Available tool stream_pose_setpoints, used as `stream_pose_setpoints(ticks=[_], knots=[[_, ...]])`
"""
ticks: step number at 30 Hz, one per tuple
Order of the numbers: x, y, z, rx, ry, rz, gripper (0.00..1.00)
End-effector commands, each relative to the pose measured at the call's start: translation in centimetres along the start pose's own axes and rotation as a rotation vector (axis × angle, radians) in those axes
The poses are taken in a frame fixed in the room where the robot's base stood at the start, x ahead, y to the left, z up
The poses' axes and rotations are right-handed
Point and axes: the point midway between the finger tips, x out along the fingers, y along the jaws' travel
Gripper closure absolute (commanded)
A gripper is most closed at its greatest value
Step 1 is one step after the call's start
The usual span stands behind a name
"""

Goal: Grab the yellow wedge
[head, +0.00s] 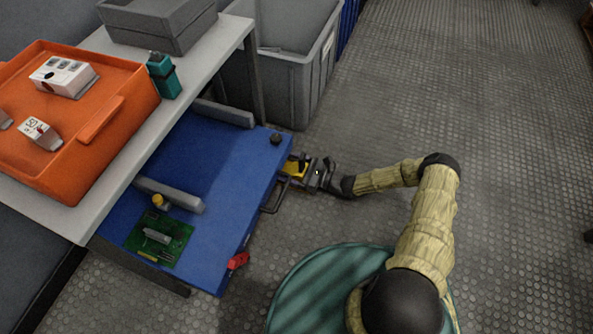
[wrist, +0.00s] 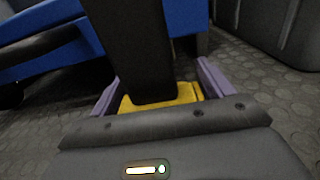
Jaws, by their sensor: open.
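The yellow wedge (head: 295,168) is low beside the right edge of the blue panel, next to its dark handle. It also shows in the wrist view (wrist: 185,93), partly hidden behind a dark upright bar. My gripper (head: 306,170) is at the wedge, reaching in from the right. In the wrist view its two purple fingers stand apart, one on each side of the yellow piece. I cannot tell whether either finger touches it.
The dark bar (wrist: 140,50) stands between the camera and the wedge. The blue panel (head: 225,180) carries a green circuit board (head: 178,243) and a red clip (head: 238,261). A grey bin (head: 300,75) stands behind. The floor to the right is clear.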

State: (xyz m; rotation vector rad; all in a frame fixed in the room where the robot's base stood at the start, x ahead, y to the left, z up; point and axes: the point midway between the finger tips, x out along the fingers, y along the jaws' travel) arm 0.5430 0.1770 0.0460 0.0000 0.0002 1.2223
Motion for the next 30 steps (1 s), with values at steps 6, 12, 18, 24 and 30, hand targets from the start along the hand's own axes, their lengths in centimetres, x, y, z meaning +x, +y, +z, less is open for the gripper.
stream_pose_setpoints(ticks=[6, 12, 18, 24, 30], knots=[[0.0, 0.0, 0.0, 0.0, 0.0, 0.0, 0.47], [0.0, 0.0, 0.1, 0.0, -0.002, 0.0, 0.83], [0.0, 0.0, 0.1, 0.0, -0.002, 0.0, 0.83], [0.0, 0.0, 0.7, 0.0, -0.002, 0.0, 0.83], [-0.5, -0.1, 1.9, 0.0, -0.001, -0.002, 0.83]])
